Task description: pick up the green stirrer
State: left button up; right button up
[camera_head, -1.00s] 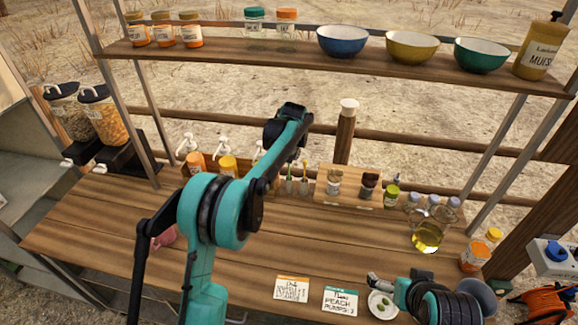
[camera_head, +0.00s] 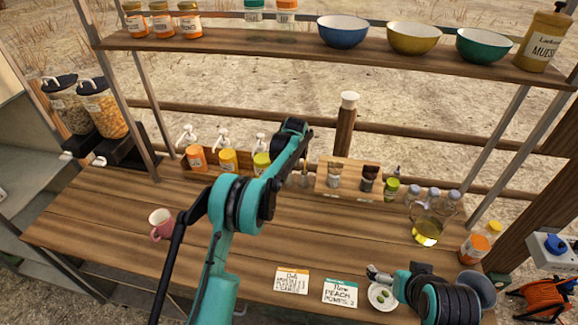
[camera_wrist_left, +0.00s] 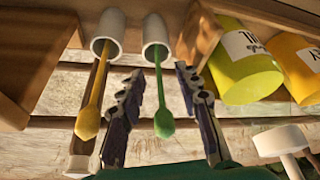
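The green stirrer (camera_wrist_left: 160,100) stands in a small white cup (camera_wrist_left: 155,32) in the left wrist view. The yellow stirrer (camera_wrist_left: 93,100) stands in a second white cup (camera_wrist_left: 107,30) beside it. My left gripper (camera_wrist_left: 159,73) is open, with one finger on each side of the green stirrer and visible gaps between. One finger lies between the two stirrers. In the head view my left arm hides the green stirrer; the yellow stirrer (camera_head: 304,169) shows just right of it. My right gripper (camera_head: 376,274) is beside the saucer at the front right; its fingers are too small to read.
Pump bottles (camera_head: 228,160) stand left of the stirrers, and a wooden block (camera_head: 349,165) with jars stands right. A saucer (camera_head: 376,303), two cards (camera_head: 340,292) and a pink mug (camera_head: 161,224) are nearer the front. A shelf (camera_head: 330,60) with bowls spans above.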

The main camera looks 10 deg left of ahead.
pick_arm(q)
grip_shut()
jog(key=shift+r, duration=0.1)
